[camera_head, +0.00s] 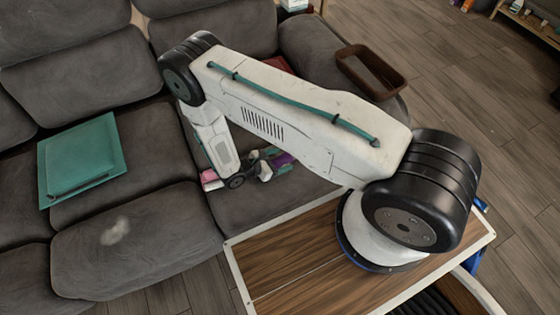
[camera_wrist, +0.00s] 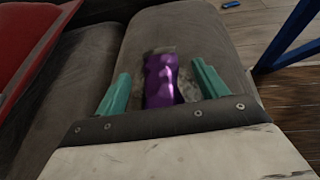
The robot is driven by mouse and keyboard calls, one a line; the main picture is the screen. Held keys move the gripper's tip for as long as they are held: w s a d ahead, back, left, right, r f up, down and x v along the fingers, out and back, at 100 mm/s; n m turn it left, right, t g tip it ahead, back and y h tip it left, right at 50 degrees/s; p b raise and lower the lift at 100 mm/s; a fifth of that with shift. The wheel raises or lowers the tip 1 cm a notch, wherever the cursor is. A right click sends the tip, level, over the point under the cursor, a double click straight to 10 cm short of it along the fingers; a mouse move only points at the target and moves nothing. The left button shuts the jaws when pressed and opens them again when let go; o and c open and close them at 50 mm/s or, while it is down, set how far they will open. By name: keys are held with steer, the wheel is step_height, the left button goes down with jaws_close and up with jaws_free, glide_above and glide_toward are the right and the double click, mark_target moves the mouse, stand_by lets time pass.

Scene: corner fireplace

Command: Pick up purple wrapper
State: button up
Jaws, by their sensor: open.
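The purple wrapper (camera_wrist: 162,80) is a shiny, crumpled purple piece lying on the grey sofa cushion. In the wrist view it lies between the two teal fingers of my gripper (camera_wrist: 160,90), with a gap on each side. My gripper is open, and its near edge hides the lower end of the wrapper. In the head view only a small purple part of the wrapper (camera_head: 283,160) shows beside my gripper (camera_head: 262,168), low over the right seat cushion. My arm covers much of that area.
A pink item (camera_head: 209,178) is left of my gripper. A brown open tray (camera_head: 371,72) rests on the sofa arm. A red object (camera_wrist: 30,45) is at upper left in the wrist view.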

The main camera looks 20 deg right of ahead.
mark_target(280, 162)
steer(key=shift+d, duration=0.1)
steer(key=c, duration=1.1)
steer(key=shift+r, duration=0.45)
steer(key=r, duration=0.2)
steer(key=shift+s+r, duration=0.35)
steer(key=shift+s, duration=0.05)
steer(key=s+a, duration=0.1)
steer(key=s, duration=0.4)
steer(key=s+a+r, duration=0.1)
steer(key=s, duration=0.3)
steer(key=s+a, duration=0.2)
steer(key=s, duration=0.3)
steer(key=shift+s+r, duration=0.15)
steer(key=shift+s, duration=0.2)
